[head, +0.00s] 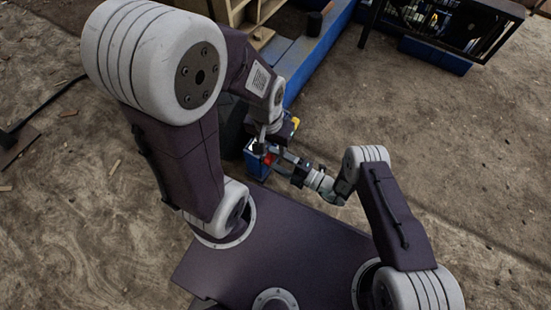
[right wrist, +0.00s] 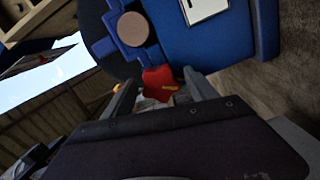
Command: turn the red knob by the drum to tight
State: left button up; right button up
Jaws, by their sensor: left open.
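The red knob (right wrist: 158,80) shows in the right wrist view against a blue body (right wrist: 205,40). My right gripper (right wrist: 161,77) has its two fingers apart, one on each side of the knob, with small gaps visible; I cannot tell whether either finger touches it. In the head view a small red patch (head: 268,160) shows at the blue box (head: 256,166), with my right gripper (head: 276,156) reaching it from the right. My left gripper (head: 262,144) is open just above the blue box, partly hidden by its own arm.
A yellow part (head: 295,123) sits close behind the grippers. A long blue beam (head: 318,55) runs away behind them, beside a wooden frame (head: 245,15). A dark machine frame (head: 450,25) stands at the back right. The dirt floor at right is clear.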

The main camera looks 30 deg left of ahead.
jog(key=shift+d+r, duration=0.1)
jog(key=shift+d, duration=0.05)
jog(key=d+p, duration=0.4)
jog(key=d, duration=0.4)
jog(key=shift+s+d, duration=0.35)
jog(key=shift+d, duration=0.05)
jog(key=shift+p, duration=0.3)
